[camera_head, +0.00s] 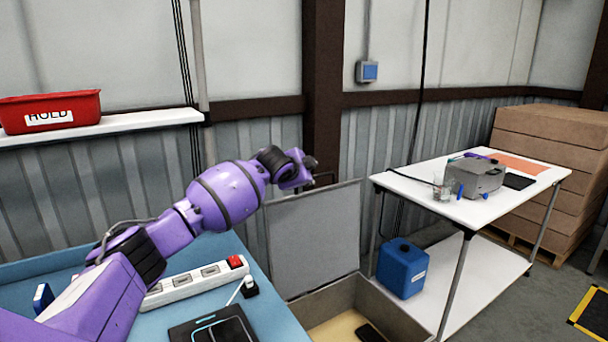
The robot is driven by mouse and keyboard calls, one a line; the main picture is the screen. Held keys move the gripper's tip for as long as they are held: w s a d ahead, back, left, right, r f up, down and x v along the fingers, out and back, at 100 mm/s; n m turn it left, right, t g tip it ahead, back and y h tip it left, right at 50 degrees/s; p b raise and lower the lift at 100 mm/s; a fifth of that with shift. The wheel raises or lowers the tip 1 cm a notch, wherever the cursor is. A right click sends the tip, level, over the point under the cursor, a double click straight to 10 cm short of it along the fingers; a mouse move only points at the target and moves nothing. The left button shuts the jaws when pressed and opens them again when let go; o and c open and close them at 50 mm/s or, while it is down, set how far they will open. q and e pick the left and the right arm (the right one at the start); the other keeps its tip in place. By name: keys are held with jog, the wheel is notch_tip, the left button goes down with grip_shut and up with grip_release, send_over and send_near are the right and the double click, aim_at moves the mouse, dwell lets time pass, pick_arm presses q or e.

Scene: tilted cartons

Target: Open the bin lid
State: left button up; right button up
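The bin lid (318,240) is a flat grey panel. It stands raised, nearly upright, at the back of the bin (392,308). The bin is open at the top, with a tan bottom and a dark flat item inside. My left gripper (312,168) is at the end of the purple arm, by the lid's upper left edge. It is small and dark, seen from the side; I cannot tell whether its fingers are open or touch the lid. My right gripper is out of view.
A blue table (265,300) at left holds a power strip (190,283) and a black tablet-like item (213,328). A white table (470,205) with a grey device stands right, a blue canister (402,268) beneath. Cartons (550,150) are stacked behind.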

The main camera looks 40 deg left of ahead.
pick_arm(q)
jog(key=v, duration=0.2)
jog(key=shift+s+d+r, duration=0.1)
jog(key=shift+s, duration=0.15)
dwell(0.5)
